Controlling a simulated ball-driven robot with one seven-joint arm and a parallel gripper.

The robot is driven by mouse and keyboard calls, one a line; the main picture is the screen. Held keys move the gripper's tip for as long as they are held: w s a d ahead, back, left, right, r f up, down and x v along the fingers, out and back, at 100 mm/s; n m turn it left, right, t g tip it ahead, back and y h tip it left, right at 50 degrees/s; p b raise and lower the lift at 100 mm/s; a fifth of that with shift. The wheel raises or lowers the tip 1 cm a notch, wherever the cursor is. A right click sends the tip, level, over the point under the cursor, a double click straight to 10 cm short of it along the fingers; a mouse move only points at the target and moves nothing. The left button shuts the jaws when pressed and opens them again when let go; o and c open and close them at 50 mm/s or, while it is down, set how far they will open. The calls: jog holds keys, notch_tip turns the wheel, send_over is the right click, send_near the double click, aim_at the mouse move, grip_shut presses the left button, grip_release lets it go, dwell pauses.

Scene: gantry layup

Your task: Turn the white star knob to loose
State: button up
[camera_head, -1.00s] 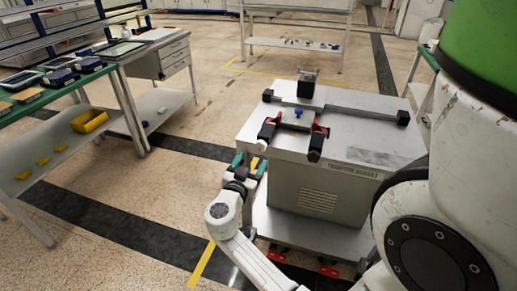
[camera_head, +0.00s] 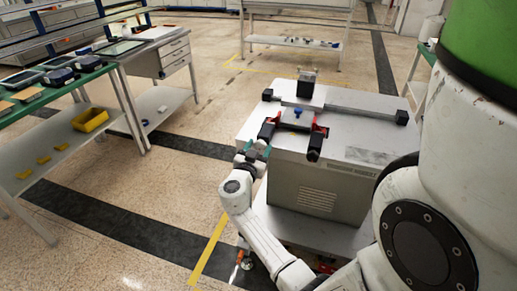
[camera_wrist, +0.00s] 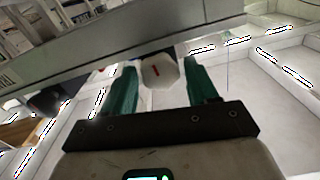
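The white star knob (camera_wrist: 160,72), a pale faceted head with a short red mark, shows in the wrist view under the edge of a grey slab (camera_wrist: 120,45). My gripper (camera_wrist: 162,80) has two teal fingers, one on each side of the knob. They look open, with a narrow gap at the right finger; I cannot tell whether the left one touches. In the head view my gripper (camera_head: 253,149) is at the left side of the grey machine cabinet (camera_head: 320,190), near its top edge. The knob cannot be made out there.
On the cabinet top are a blue knob (camera_head: 297,112), black-ended bars with red parts (camera_head: 268,129) and a dark upright block (camera_head: 306,84). A workbench (camera_head: 60,98) with a yellow bin (camera_head: 90,120) below stands left. The floor between is clear.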

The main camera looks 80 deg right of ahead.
jog(key=c, duration=0.8)
